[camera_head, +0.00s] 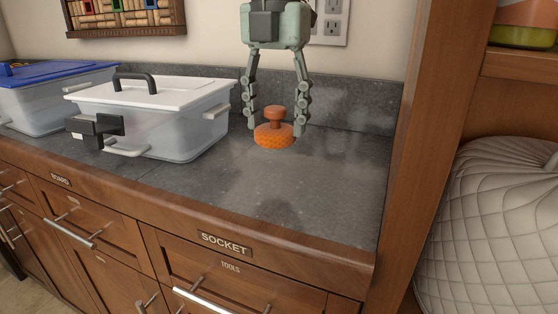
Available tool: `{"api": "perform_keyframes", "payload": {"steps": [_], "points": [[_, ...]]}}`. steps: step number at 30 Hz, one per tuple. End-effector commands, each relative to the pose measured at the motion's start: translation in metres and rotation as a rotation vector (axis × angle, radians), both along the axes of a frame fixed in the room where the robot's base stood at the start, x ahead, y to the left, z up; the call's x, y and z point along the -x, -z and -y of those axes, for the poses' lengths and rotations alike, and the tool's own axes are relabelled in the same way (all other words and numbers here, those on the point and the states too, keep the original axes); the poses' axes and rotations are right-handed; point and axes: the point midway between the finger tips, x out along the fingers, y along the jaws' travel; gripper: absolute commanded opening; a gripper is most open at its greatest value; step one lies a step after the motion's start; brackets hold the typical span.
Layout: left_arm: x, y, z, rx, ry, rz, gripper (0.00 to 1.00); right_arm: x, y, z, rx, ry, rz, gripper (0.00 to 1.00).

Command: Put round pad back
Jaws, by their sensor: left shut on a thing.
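The round pad (273,136) is an orange, textured disc with a brown-orange knob handle on top. It is at the back of the grey countertop, to the right of the white-lidded bin. My left gripper (275,122) comes down from above with one finger on each side of the pad. It is shut on the pad, with the fingertips at its left and right edges. I cannot tell whether the pad touches the counter or is held just above it. My right gripper is not in view.
A clear bin with a white lid (150,92) and black handle stands left of the pad. A blue-lidded bin (45,72) is further left. A wooden post (425,110) bounds the counter on the right. The counter's front right (310,195) is clear.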

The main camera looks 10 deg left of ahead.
Motion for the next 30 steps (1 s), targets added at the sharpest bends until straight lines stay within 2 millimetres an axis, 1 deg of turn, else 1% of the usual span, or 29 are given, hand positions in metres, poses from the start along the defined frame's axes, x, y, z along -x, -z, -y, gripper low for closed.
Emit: {"api": "perform_keyframes", "payload": {"steps": [1,3,8,12,15,25,29,30], "points": [[0.0,0.009,0.0,-0.001,0.0,-0.002,0.26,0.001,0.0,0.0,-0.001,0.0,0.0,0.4],[0.0,0.018,0.0,0.0,-0.001,-0.001,0.26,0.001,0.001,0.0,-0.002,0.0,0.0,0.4],[0.0,0.033,0.0,0.0,-0.001,-0.001,0.26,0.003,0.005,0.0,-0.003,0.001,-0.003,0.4],[0.0,0.054,0.0,0.0,-0.001,-0.002,0.26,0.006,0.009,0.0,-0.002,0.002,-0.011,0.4],[0.0,0.063,0.0,0.0,-0.001,0.0,0.26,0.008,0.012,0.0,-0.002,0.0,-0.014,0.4],[0.0,0.066,0.0,0.0,-0.001,0.001,0.26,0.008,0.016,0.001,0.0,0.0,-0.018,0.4],[0.0,0.068,0.0,0.0,-0.001,0.001,0.26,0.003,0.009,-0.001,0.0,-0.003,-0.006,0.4],[0.0,0.067,0.0,0.0,-0.001,0.001,0.58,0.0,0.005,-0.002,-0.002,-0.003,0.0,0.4]]}}
